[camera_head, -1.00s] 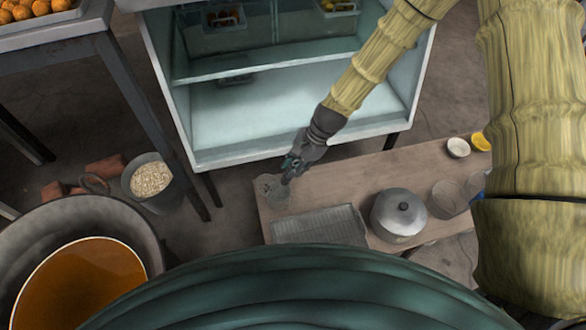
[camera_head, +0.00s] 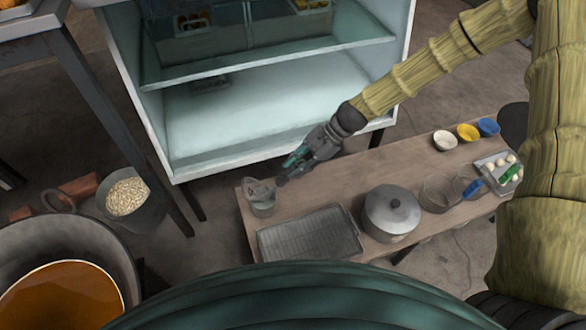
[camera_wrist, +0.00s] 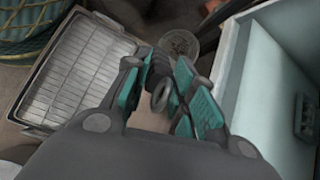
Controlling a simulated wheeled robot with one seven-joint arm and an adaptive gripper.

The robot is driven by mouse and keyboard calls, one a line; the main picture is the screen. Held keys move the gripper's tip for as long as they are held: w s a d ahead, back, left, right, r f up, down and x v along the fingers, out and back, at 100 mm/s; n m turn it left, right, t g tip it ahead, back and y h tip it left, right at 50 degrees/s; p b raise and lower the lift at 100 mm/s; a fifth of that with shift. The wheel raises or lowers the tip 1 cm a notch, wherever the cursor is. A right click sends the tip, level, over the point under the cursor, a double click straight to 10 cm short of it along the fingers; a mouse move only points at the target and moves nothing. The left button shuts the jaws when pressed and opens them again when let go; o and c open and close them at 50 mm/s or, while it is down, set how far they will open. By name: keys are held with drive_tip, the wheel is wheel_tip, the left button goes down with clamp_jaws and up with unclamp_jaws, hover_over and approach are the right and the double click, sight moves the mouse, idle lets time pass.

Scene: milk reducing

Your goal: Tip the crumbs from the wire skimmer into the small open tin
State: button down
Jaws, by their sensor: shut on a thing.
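A small grey, see-through-looking tin (camera_head: 263,209) stands at the left end of the low wooden bench. My gripper (camera_head: 284,178) is just right of and above it, tilted down to the left. In the wrist view, my gripper (camera_wrist: 166,66) is shut on the dark handle of the wire skimmer (camera_wrist: 160,96), whose end loop shows between the fingers. Beyond the fingertips is a round, mesh-like patch; I cannot clearly separate the skimmer head from the tin there. Crumbs are too small to tell.
A wire rack tray (camera_head: 309,235) and a lidded pot (camera_head: 391,212) stand right of the tin. Bowls (camera_head: 446,140), a glass vessel (camera_head: 438,194) and an egg tray sit further right. A glass cabinet (camera_head: 250,110) rises behind; a pan of oil (camera_head: 64,298) is at left.

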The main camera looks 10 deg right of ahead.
drive_tip(key=w+d+f+g+y+b, duration=0.1)
drive_tip(key=d+f+y+b, duration=0.5)
drive_tip(key=b, duration=0.5)
drive_tip(key=shift+w+d+f, duration=0.25)
drive_tip(key=shift+d+f, duration=0.25)
drive_tip(key=shift+d, duration=0.1)
idle(1.1)
